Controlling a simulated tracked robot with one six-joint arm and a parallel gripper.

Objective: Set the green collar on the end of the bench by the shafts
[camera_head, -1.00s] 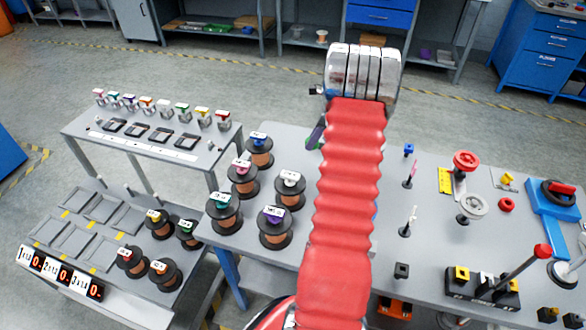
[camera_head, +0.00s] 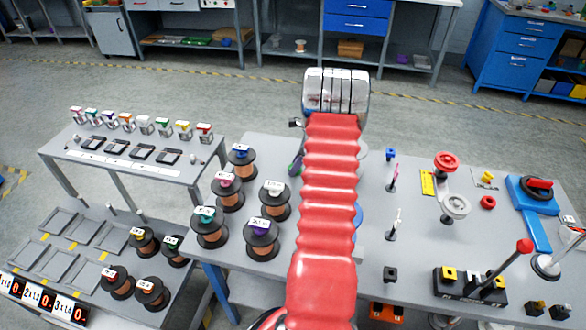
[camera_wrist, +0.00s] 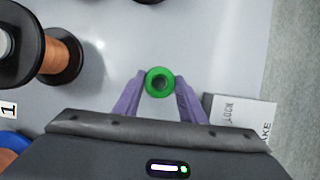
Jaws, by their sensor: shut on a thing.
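In the wrist view, a green collar (camera_wrist: 160,82) is a small thick ring with a dark hole. My gripper (camera_wrist: 160,86) is shut on it, with one purple finger on each side. The collar is over the grey bench top (camera_wrist: 190,40); whether it touches it I cannot tell. In the head view my red-sleeved arm reaches over the bench (camera_head: 410,265) and hides most of the gripper and the collar. I cannot single out the shafts for sure; thin upright stands (camera_head: 392,226) rise from the bench right of my arm.
Several copper spools (camera_head: 262,240) stand on the bench left of my arm; one spool (camera_wrist: 60,55) is left of the collar in the wrist view. A white labelled block (camera_wrist: 240,112) lies right of the fingers. Right of the arm are a red pulley (camera_head: 446,162) and a lever block (camera_head: 470,288).

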